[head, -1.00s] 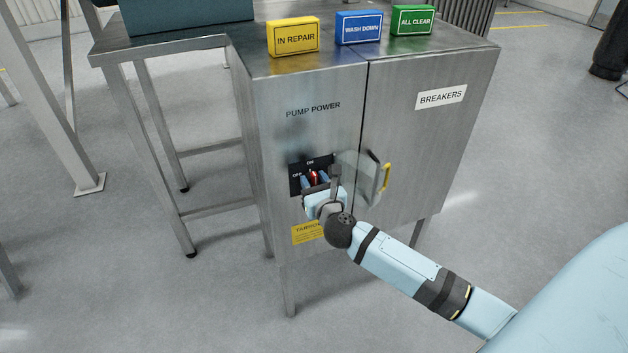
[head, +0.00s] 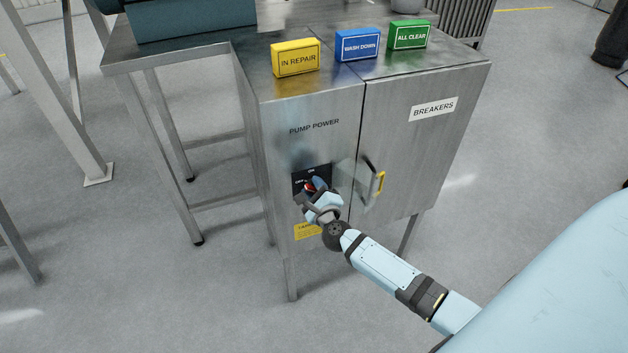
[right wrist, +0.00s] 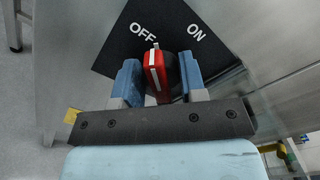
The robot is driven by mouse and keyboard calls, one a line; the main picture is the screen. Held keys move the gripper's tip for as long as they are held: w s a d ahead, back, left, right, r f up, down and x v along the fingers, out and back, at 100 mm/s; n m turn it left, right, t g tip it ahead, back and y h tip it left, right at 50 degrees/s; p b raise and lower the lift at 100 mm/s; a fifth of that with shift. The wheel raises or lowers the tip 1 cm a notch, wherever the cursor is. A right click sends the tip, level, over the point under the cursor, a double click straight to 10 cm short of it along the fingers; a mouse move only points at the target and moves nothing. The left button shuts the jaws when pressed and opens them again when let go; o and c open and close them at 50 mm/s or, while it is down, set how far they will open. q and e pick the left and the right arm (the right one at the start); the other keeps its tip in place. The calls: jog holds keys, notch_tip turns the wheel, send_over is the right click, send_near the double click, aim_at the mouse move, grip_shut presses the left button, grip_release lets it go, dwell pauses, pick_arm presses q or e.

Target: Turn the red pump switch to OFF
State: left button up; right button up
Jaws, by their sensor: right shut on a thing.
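The red pump switch (right wrist: 155,70) sits on a black plate (right wrist: 108,58) lettered OFF and ON on the cabinet front. In the right wrist view its white-marked tip points up, close under the end of OFF and left of ON. In the head view the red switch (head: 309,188) shows small and partly hidden by my gripper. My right gripper (right wrist: 160,84) is shut on the switch handle, with one blue finger on each side; it also shows in the head view (head: 311,189), rolled over. My left gripper is out of view.
The steel cabinet (head: 420,160) has a yellow-marked handle (head: 380,182) close to the right of my gripper. Yellow (head: 295,58), blue (head: 358,46) and green (head: 409,35) sign blocks stand on top. A yellow label (head: 306,231) is below the switch. The floor in front is clear.

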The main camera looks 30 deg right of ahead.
jog(key=shift+r+n+p, duration=0.15)
jog(key=shift+n+p, duration=0.5)
jog(key=shift+n, duration=0.25)
jog(key=n+p, duration=0.1)
jog(key=n, duration=0.1)
jog(key=shift+a+n+p, duration=0.1)
jog(key=shift+n+p, duration=0.2)
jog(key=shift+p, duration=0.05)
jog(key=shift+n+p, duration=0.55)
jog(key=shift+n, duration=0.45)
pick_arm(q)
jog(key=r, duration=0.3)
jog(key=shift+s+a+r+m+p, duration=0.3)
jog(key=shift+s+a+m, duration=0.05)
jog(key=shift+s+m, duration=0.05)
pick_arm(e)
jog(key=shift+f+n, duration=0.25)
jog(key=shift+n, duration=0.35)
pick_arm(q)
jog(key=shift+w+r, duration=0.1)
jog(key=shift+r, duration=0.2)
pick_arm(e)
jog(key=o, duration=0.9)
jog(key=shift+c, duration=0.2)
